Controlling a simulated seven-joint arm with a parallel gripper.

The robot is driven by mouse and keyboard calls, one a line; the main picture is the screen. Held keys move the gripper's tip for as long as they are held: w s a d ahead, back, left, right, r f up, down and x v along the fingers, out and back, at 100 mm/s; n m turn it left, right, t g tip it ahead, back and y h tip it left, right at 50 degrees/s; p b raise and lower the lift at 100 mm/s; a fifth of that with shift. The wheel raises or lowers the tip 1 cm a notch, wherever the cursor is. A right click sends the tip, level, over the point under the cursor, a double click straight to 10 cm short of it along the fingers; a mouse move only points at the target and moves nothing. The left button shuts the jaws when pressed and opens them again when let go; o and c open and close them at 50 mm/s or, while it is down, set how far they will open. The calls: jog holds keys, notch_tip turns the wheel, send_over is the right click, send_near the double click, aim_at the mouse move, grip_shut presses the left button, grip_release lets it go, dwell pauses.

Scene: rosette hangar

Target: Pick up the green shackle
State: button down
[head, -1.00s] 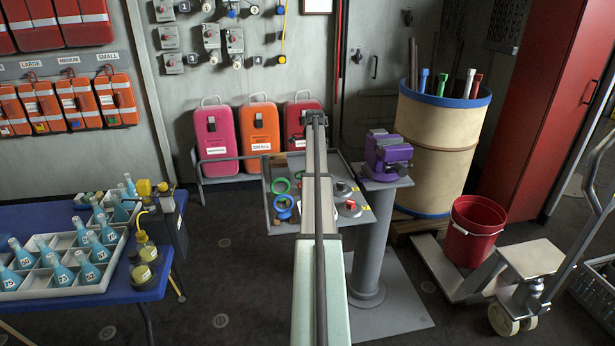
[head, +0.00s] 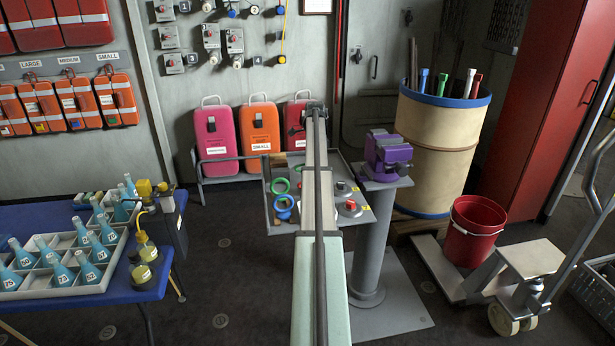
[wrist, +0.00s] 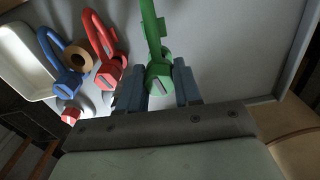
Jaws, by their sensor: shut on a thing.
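The green shackle (wrist: 154,48) is in the wrist view, its pin end between the two blue-grey fingers of my gripper (wrist: 159,88). My gripper is shut on that end, and the shackle's bow extends away past the top of the picture. A red shackle (wrist: 106,65) and a blue shackle (wrist: 66,70) lie to its left on a light grey surface (wrist: 225,45). In the head view my arm reaches away over the grey tray (head: 275,226), and its far end hides the fingers and the green shackle.
In the wrist view, a brown ring (wrist: 77,57) and a white container (wrist: 25,62) lie at left. In the head view, a purple vise (head: 388,155) on a pedestal stands right of the tray, and a blue table (head: 110,290) with several flasks stands at left.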

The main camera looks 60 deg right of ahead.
jog(key=shift+r, duration=0.75)
jog(key=shift+r, duration=0.1)
jog(key=shift+r, duration=1.9)
